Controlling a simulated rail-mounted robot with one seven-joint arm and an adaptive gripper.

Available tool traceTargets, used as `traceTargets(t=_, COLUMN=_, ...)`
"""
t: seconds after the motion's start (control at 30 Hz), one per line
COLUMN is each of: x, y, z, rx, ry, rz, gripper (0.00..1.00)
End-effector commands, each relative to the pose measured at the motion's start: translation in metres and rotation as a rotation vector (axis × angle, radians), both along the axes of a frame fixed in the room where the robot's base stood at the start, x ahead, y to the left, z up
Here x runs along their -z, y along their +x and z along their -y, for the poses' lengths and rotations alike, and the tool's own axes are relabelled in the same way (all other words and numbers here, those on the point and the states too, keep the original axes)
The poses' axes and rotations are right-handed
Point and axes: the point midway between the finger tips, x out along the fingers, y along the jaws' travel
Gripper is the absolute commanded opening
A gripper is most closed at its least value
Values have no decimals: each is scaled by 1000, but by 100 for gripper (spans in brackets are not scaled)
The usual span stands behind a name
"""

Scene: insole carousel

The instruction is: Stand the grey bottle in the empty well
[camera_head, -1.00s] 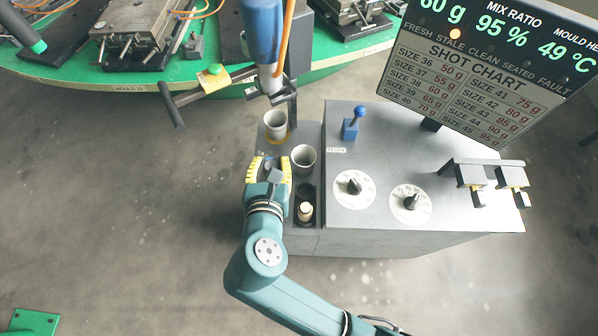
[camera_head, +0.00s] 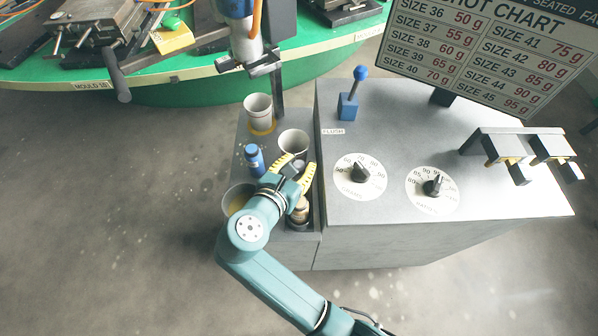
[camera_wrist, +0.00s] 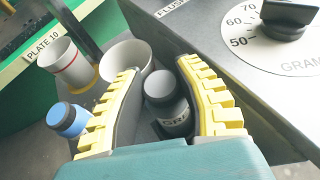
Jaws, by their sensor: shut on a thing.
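In the head view my gripper (camera_head: 292,168) is over the right side of the bottle stand, just below the right cup. It covers the far well of the right-hand pair and most of the grey bottle, so I cannot tell whether the bottle's base is inside a well. A cream-capped bottle (camera_head: 300,208) stands in the near well.
A blue bottle (camera_head: 254,160) stands left of my gripper. Two pale cups, a far one (camera_head: 258,108) and a right one (camera_head: 293,142), stand beyond it. A round container (camera_head: 233,200) is at the stand's left edge. The dial console (camera_head: 400,140) rises close on the right.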

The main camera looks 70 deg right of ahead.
Motion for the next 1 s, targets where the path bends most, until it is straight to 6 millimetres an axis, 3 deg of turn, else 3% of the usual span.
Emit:
traceTargets(t=0.03, x=12, y=0, z=0, rx=0, ry=-1, rz=0, gripper=0)
traceTargets(t=0.37, x=12, y=0, z=0, rx=0, ry=-1, rz=-1, gripper=0)
traceTargets(t=0.4, x=13, y=0, z=0, rx=-1, ry=0, rz=0, gripper=43)
traceTargets(t=0.5, x=13, y=0, z=0, rx=-1, ry=0, rz=0, gripper=59)
traceTargets(t=0.83, x=9, y=1, z=-2, rx=-1, ry=0, rz=2, gripper=59)
traceTargets(t=1.0, x=-8, y=6, z=-30, rx=-8, ry=-1, rz=0, gripper=59)
